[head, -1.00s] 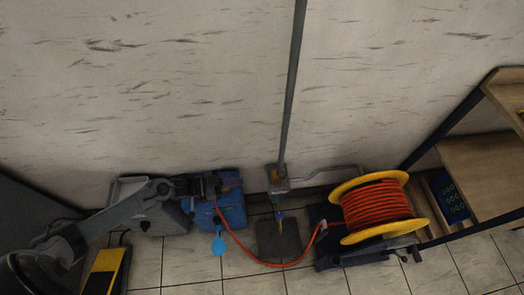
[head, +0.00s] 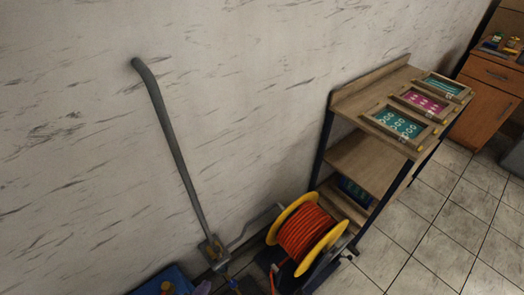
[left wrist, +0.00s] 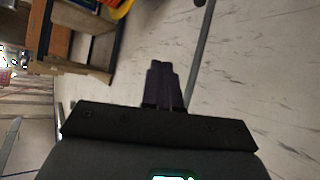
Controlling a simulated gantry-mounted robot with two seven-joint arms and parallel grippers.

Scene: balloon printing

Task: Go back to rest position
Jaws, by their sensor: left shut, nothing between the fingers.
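My left gripper (left wrist: 161,72) shows in the left wrist view, its two dark fingers pressed together with nothing between them. It is raised in front of the pale wall, clear of the things around it. In the head view only a small greyish tip at the bottom edge may belong to it. My right gripper is in neither view.
An orange hose reel (head: 308,238) with yellow flanges stands on the floor by a wooden shelf (head: 365,165) holding several framed screens. A grey pole (head: 178,155) rises on the left. A blue box (head: 160,282) is cut off at the bottom. Tiled floor is free at right.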

